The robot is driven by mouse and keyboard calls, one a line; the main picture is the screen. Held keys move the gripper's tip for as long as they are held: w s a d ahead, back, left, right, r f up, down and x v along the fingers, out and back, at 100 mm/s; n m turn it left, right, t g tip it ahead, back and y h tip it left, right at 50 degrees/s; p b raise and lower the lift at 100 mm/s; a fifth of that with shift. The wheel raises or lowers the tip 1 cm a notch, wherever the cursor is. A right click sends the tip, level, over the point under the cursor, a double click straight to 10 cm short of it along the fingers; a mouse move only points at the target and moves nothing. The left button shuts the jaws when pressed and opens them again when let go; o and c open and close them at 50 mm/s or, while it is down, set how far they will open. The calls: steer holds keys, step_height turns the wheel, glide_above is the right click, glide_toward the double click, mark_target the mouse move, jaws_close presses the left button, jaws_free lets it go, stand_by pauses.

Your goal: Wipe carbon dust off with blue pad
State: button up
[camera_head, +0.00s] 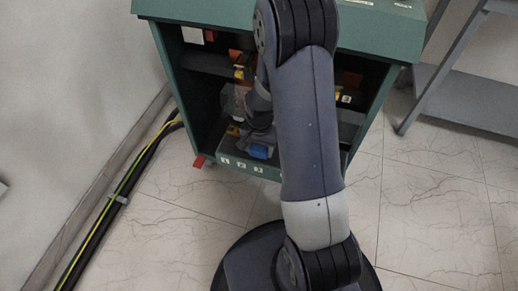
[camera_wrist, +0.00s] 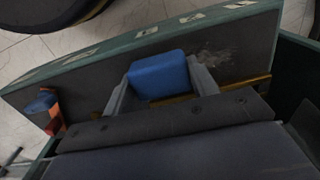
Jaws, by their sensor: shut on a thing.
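The blue pad (camera_wrist: 158,76) is held between the two grey fingers of my gripper (camera_wrist: 160,82) in the wrist view. The pad is up against or very close to the dark inner face of the cabinet's front lip (camera_wrist: 95,72); I cannot tell if they touch. A pale, greyish smudged patch (camera_wrist: 213,57) shows on that face, just right of the pad. I cannot tell for sure that it is carbon dust. In the head view the blue pad (camera_head: 260,152) shows low inside the green cabinet (camera_head: 180,95), behind the lip, with my gripper (camera_head: 257,141) partly hidden.
A small orange and blue object (camera_wrist: 45,108) is at the left in the wrist view. A red tag (camera_head: 199,161) is at the cabinet's lower left corner. Black and yellow-green cables (camera_head: 118,198) run along the left wall. A grey metal stand (camera_head: 460,90) is at the right.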

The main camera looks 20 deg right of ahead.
mark_target(232, 144)
steer(key=shift+f+b, duration=0.3)
steer(key=shift+f, duration=0.15)
stand_by(0.5)
steer(key=shift+a, duration=0.1)
steer(key=shift+w+a+r, duration=0.15)
steer(key=shift+w+a, duration=0.6)
steer(key=shift+a, duration=0.25)
steer(key=shift+w+a+f, duration=0.1)
steer(key=shift+w+a, duration=0.65)
steer(key=shift+a, duration=0.3)
steer(key=shift+w+a+f, duration=0.1)
steer(key=shift+w+a, duration=0.7)
steer(key=shift+a, duration=0.3)
steer(key=shift+w+a, duration=0.75)
steer(key=shift+a, duration=0.3)
steer(key=shift+w+d, duration=0.45)
steer(key=shift+w, duration=0.25)
steer(key=shift+s+d+r, duration=0.2)
steer(key=shift+s+d, duration=0.6)
steer(key=shift+d, duration=0.3)
steer(key=shift+s+d+f, duration=0.15)
steer(key=shift+s+d, duration=0.7)
steer(key=shift+d, duration=0.3)
